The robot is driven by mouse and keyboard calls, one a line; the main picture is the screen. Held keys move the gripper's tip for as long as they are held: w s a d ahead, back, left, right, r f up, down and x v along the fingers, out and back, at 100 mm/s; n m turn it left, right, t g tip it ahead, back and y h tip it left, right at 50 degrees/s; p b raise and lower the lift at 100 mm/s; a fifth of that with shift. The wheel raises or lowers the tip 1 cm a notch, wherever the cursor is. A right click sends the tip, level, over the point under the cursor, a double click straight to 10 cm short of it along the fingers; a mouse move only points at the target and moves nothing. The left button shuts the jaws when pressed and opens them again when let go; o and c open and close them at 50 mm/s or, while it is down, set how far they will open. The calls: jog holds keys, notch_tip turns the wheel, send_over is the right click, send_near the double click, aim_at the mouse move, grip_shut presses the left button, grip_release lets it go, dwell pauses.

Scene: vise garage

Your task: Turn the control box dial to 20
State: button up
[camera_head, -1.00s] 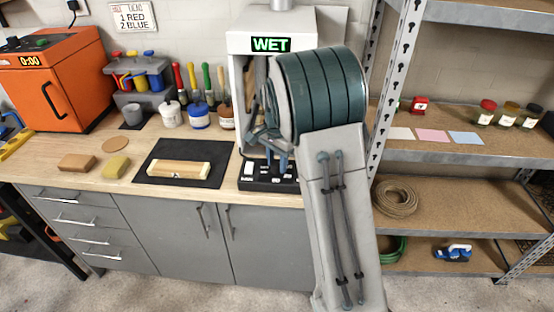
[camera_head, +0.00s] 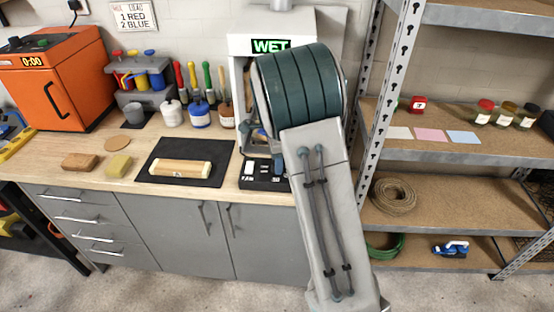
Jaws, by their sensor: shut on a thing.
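The black control box (camera_head: 262,182) with small white labels stands on the bench at the foot of the white cabinet with the lit WET sign. My gripper (camera_head: 279,165) shows only in part at the cabinet's opening, with its fingers down at the control box. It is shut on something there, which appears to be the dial. The dial itself, its pointer and the number it stands at are hidden behind my arm and gripper. The right part of the control box is also covered by my arm.
An orange oven (camera_head: 58,82) reading 0:00 stands at the left. A dark mat (camera_head: 150,176) with a wooden block (camera_head: 181,168) lies left of the control box. Paint jars and brushes stand behind it. A metal shelf post (camera_head: 375,95) is close on the right.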

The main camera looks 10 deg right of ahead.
dwell(0.4)
jog(key=o, duration=1)
notch_tip(320, 180, up, 14)
jog(key=shift+f+b, duration=0.1)
jog(key=shift+b, duration=0.25)
jog(key=shift+s, duration=0.1)
jog(key=s+f+n+t, duration=0.1)
jog(key=s+n, duration=0.5)
jog(key=s, duration=0.3)
jog(key=s+n+t, duration=0.1)
jog(key=s+n, duration=0.5)
jog(key=s, duration=0.3)
jog(key=s+f+n+t, duration=0.1)
jog(key=s+n, duration=0.5)
jog(key=s, duration=0.4)
jog(key=shift+f, duration=0.35)
